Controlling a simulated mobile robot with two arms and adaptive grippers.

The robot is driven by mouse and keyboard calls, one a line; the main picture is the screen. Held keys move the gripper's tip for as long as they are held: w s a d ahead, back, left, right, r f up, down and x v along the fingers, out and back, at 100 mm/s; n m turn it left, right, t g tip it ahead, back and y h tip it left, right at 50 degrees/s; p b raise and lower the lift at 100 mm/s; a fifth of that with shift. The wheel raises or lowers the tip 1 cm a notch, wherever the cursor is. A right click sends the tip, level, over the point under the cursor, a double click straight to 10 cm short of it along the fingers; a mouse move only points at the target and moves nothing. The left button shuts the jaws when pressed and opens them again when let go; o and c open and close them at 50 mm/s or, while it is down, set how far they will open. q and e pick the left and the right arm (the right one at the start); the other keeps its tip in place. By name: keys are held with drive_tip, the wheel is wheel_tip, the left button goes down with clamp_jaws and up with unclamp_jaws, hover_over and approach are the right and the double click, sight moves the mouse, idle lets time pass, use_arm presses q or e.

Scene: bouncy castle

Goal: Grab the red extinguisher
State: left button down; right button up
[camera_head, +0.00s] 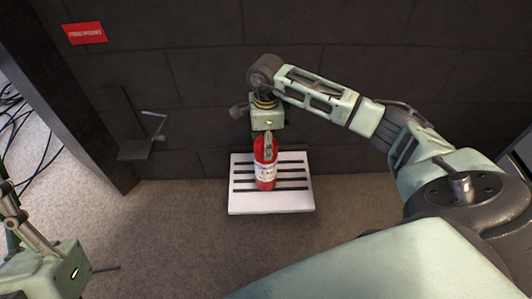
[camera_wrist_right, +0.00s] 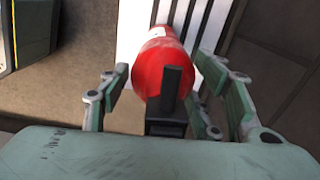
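The red extinguisher (camera_head: 265,172), with a pale label, is upright over a white slotted block (camera_head: 240,205) by the wall. I cannot tell whether its base touches the block. My right gripper (camera_head: 266,133) is directly above it, pointing down. In the right wrist view the extinguisher (camera_wrist_right: 160,62) lies between the fingers of my right gripper (camera_wrist_right: 165,105). The fingers are spread around its upper part; the right outer finger stands clear of it. Its black top part is in front of the camera. My left gripper (camera_head: 85,272) is only partly seen at the lower left; its fingers are unclear.
A red sign (camera_head: 84,33) is on the dark block wall. A dark bracket (camera_head: 135,150) stands against the wall at left. Black cables (camera_head: 15,120) lie beyond a dark post. The carpet (camera_head: 160,230) left of the block is free.

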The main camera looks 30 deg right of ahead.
clamp_jaws()
drive_tip(key=shift+w+r, duration=0.1)
idle(0.4)
drive_tip(key=shift+r, duration=0.1)
